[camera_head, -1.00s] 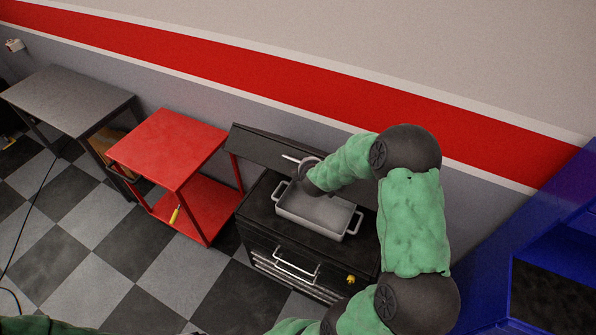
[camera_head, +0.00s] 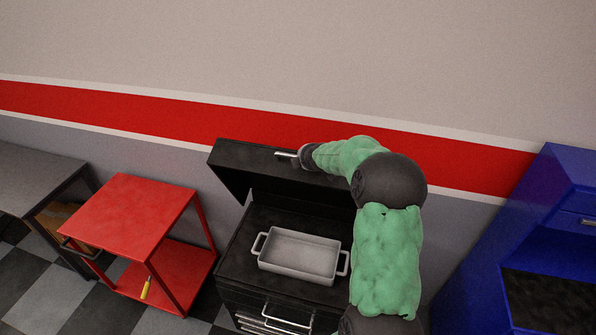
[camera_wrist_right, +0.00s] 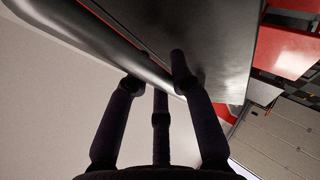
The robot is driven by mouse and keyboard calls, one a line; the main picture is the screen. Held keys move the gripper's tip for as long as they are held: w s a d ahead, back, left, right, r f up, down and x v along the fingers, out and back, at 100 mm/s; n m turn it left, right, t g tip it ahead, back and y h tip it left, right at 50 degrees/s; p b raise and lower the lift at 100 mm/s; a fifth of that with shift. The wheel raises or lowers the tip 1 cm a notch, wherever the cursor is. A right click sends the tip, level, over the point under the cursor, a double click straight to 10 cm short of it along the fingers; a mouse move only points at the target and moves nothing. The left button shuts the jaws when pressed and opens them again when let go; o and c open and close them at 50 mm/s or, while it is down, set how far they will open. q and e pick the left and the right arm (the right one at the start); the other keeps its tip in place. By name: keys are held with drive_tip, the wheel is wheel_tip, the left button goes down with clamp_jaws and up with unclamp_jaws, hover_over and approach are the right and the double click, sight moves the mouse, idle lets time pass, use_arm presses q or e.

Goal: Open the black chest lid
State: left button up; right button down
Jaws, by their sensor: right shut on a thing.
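The black chest (camera_head: 230,262) stands against the wall, and its black lid (camera_head: 240,172) is tilted up at the back. A silver handle (camera_head: 287,154) runs along the lid's upper front edge. My right gripper (camera_head: 301,156) is at this handle. In the right wrist view my right gripper (camera_wrist_right: 160,72) has its dark fingers closed around the silver handle bar (camera_wrist_right: 115,45), beside the lid's dark face (camera_wrist_right: 215,45). A grey tray with two side handles (camera_head: 262,262) sits inside the open chest. My left gripper is not in view.
A red table (camera_head: 125,215) with a yellow-handled tool (camera_head: 146,289) on its lower shelf stands to the left. A grey table (camera_head: 35,175) is farther left. A blue cabinet (camera_head: 560,190) stands at the right. The wall is close behind the lid.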

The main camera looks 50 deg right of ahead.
drive_tip(key=shift+w+d+r, duration=0.15)
drive_tip(key=shift+w+d, duration=0.05)
drive_tip(key=shift+d, duration=0.2)
drive_tip(key=c, duration=1.3)
unclamp_jaws()
drive_tip(key=shift+d, duration=0.1)
drive_tip(key=v, duration=1.2)
drive_tip(key=shift+w, duration=0.1)
